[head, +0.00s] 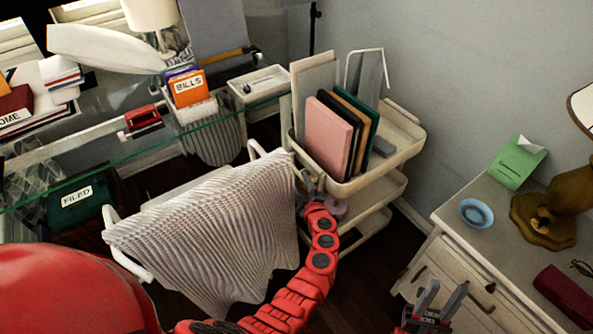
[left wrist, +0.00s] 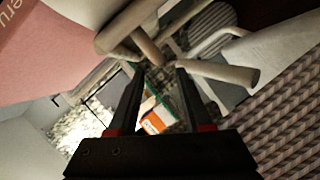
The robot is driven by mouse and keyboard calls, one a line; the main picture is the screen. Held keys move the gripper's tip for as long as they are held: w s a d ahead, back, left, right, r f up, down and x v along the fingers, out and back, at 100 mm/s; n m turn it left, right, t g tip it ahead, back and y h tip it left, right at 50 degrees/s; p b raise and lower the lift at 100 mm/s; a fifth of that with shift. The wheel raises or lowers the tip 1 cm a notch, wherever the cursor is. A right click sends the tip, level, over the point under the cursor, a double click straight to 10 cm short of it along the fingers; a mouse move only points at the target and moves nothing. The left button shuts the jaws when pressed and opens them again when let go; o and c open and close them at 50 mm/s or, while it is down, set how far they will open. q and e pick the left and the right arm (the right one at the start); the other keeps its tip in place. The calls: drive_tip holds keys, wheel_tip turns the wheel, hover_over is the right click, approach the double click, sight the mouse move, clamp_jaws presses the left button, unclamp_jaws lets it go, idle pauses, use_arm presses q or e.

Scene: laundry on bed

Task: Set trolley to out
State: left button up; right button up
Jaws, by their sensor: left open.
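The cream trolley (head: 388,167) stands against the grey wall, right of a draped chair, with three stacked trays. My left gripper (head: 303,180) is at the near left corner of its top tray, close to the chair back. In the left wrist view the fingers of my left gripper (left wrist: 160,85) are spread, with pale rounded bars just beyond their tips. I cannot tell whether they touch a bar. My right gripper (head: 440,292) is low in the head view, beside the white drawer unit, with its fingers apart and nothing seen between them.
Folders and a pink book (head: 327,138) stand in the trolley's top tray. A chair with a ribbed blanket (head: 215,235) is close on the left. A glass desk (head: 90,160) lies behind it. A white drawer unit (head: 440,225) stands at right, with dark floor between.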

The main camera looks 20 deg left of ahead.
sight(298, 174)
use_arm(q)
drive_tip(key=b+x, duration=0.1)
drive_tip(key=x, duration=0.5)
drive_tip(key=shift+w+f+b, duration=0.2)
drive_tip(key=shift+w+b, duration=0.05)
drive_tip(key=shift+b, duration=0.15)
drive_tip(key=shift+w+a, duration=0.5)
drive_tip(key=shift+w, duration=0.1)
clamp_jaws()
idle(0.5)
